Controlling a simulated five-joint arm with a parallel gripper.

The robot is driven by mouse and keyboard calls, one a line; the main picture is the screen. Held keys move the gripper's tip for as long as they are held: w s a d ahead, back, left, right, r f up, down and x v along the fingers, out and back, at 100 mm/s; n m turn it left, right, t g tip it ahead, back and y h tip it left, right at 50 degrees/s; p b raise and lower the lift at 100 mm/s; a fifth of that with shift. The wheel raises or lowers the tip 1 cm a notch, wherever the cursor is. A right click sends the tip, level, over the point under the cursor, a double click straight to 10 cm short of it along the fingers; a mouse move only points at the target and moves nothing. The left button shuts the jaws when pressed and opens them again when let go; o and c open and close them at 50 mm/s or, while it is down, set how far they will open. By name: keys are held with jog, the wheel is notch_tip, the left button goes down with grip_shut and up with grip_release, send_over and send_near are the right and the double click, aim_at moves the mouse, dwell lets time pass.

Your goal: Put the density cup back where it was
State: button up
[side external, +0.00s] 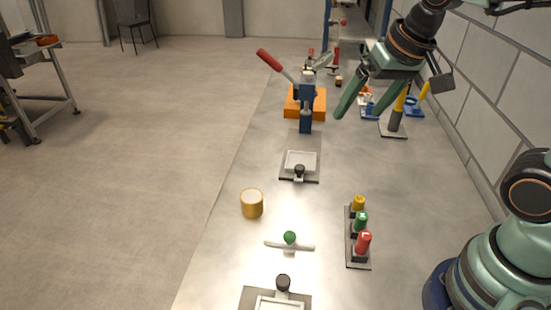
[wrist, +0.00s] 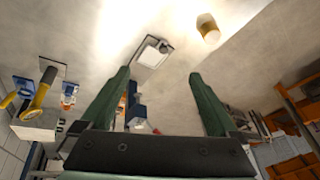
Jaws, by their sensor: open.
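The density cup is most likely the gold cup (side external: 252,204) with a pale top. It stands upright on the bench near its left edge, and it also shows in the wrist view (wrist: 208,30) at the upper right. My gripper (side external: 352,108) is open and empty, raised above the bench at the upper right, well apart from the cup. In the wrist view its two green fingers (wrist: 157,75) are spread with nothing between their tips.
A red-handled press (side external: 304,95) stands farther back. A green-knobbed bar (side external: 289,240) and a rack of yellow, green and red knobs (side external: 359,235) are in front. A block wall (side external: 500,75) bounds the right.

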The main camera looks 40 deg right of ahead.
jog(key=s+d+n, duration=0.1)
jog(key=s+d+f+n, duration=0.1)
jog(key=s+n, duration=0.1)
jog(key=shift+s+t, duration=0.1)
jog(key=shift+t, duration=0.3)
jog(key=shift+r, duration=0.1)
dwell(1.0)
